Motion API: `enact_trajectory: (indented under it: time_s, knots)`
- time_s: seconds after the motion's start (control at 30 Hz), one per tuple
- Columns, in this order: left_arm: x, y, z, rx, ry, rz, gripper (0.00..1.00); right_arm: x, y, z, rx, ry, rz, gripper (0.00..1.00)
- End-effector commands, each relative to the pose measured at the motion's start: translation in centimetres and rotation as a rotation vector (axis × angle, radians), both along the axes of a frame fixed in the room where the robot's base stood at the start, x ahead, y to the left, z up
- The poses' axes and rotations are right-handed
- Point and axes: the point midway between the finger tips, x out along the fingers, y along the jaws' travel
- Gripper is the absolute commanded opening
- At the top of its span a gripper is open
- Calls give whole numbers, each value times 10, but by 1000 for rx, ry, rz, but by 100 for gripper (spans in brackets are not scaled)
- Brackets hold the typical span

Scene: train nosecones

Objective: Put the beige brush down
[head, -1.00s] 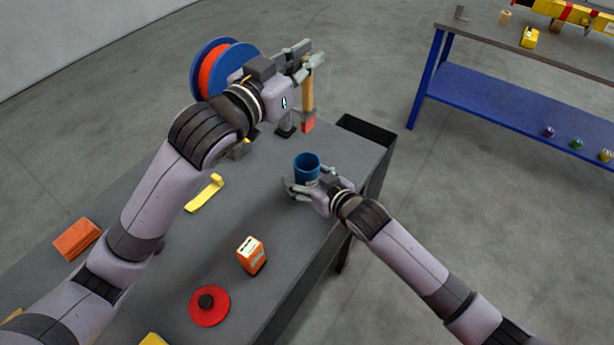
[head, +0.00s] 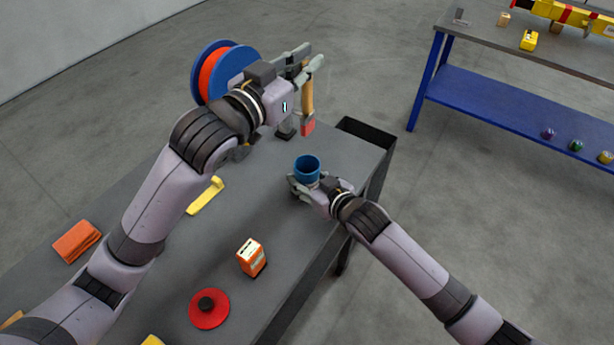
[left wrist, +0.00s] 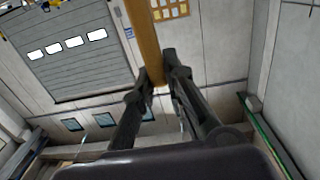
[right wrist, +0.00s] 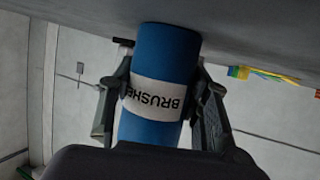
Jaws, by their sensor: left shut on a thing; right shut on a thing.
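The beige brush (head: 307,98) hangs upright with its red bristle end down, in the head view. My left gripper (head: 304,62) is shut on the upper part of its handle; the handle also shows between the fingers in the left wrist view (left wrist: 145,40). The blue cup (head: 307,167) stands at the table's right end, below the brush in the picture. Its label, reading "BRUSHES", shows in the right wrist view (right wrist: 155,98). My right gripper (head: 306,188) is shut around the cup. The brush is apart from the cup, and the cup's inside looks empty.
The grey table (head: 215,255) carries an orange box (head: 251,258), a red disc (head: 209,309), a yellow item (head: 205,196) and orange cloths or blocks (head: 76,242). A blue-and-red spool (head: 214,72) stands behind my left arm. A black bin (head: 365,133) hangs at the table's end.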

Motion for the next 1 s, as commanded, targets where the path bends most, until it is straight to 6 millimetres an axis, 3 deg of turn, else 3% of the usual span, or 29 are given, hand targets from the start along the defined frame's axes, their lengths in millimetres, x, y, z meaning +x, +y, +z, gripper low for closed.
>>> enact_trajectory:
  time_s: [0.27,0.7,1.0]
  knots:
    - [-1,0,-33,13,-4,25,0,0,0,0,-1,1,0,16]
    - [-2,0,-141,11,-5,25,0,0,0,0,-1,1,0,16]
    - [-2,0,-173,12,-5,24,0,0,0,-1,-1,1,0,16]
